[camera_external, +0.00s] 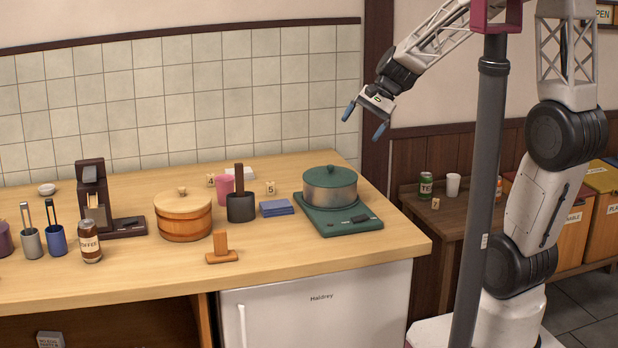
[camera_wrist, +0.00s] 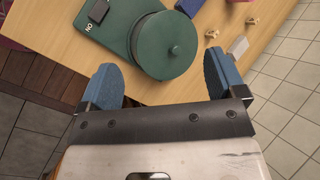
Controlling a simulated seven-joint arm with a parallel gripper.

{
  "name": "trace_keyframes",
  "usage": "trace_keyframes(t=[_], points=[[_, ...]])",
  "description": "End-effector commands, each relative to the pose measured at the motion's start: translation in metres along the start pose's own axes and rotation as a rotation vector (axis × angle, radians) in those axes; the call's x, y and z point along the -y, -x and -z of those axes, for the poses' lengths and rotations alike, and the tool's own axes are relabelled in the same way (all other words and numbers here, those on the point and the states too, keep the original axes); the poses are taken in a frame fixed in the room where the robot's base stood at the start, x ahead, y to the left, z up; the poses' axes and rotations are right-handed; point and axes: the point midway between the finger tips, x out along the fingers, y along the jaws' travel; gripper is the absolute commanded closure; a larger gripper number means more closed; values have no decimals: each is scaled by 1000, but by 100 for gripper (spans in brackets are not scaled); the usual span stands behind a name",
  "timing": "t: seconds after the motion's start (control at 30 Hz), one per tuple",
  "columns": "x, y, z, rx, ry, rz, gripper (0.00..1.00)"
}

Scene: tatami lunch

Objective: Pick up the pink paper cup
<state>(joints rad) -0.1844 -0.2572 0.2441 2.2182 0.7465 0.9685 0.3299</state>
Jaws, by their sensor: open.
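The pink paper cup (camera_external: 223,188) stands on the wooden counter (camera_external: 130,265), partly behind a dark grey holder (camera_external: 241,207) with a brown block in it. A number block marked 4 is just left of the cup. My gripper (camera_external: 364,123) is open and empty, high above the counter's right end and well to the right of the cup. In the wrist view my open blue fingers (camera_wrist: 163,85) are near the green pot, with nothing between them. I cannot make out the cup in the wrist view.
A green lidded pot (camera_external: 330,187) sits on a green cooker (camera_external: 345,215), between the cup and my gripper's side. Blue napkins (camera_external: 277,208), a number block 5 (camera_external: 271,188) and a wooden tub (camera_external: 183,217) are near the cup. A tiled wall (camera_external: 200,100) stands behind.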

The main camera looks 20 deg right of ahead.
Motion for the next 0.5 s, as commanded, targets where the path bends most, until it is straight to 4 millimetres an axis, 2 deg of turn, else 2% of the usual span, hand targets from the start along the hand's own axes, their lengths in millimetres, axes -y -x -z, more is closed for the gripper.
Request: trace_keyframes(t=[0.1,0.5], points=[[28,-25,10,60,-89,41,11],[113,-112,38,248,-411,164,11]])
